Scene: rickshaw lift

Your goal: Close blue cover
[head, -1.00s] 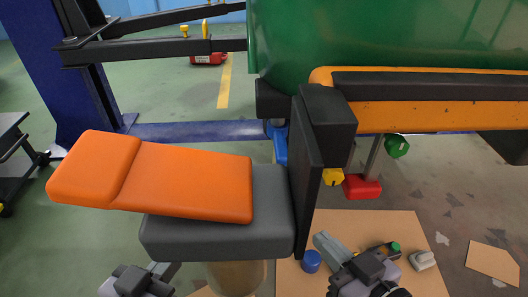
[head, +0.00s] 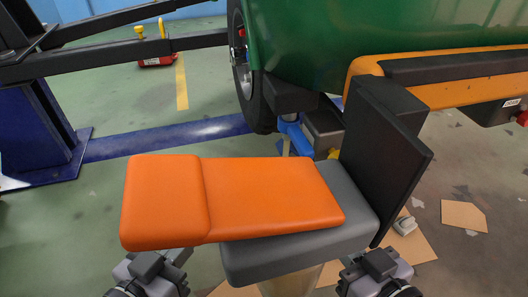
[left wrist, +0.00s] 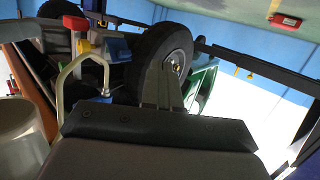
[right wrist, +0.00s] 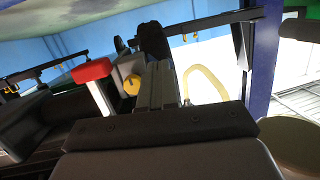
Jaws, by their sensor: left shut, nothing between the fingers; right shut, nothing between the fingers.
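A small blue part (head: 296,136), probably the blue cover, sits under the green tank, beside a grey box and behind the orange seat, in the head view. It looks raised at a slant; its lower end is hidden. A blue piece (left wrist: 117,48) also shows in the left wrist view, near a bent pale tube; I cannot tell if it is the same part. My left gripper (head: 180,256) is low at the seat's front left. My right gripper (head: 350,262) is low at its front right. Both are shut and empty, well short of the blue part.
The orange seat (head: 235,200) on its grey base (head: 300,255), with a black upright panel (head: 385,150), stands between my grippers and the blue part. The green tank (head: 380,40), orange rail (head: 445,95) and black wheel (head: 245,75) are beyond. Floor at left is open.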

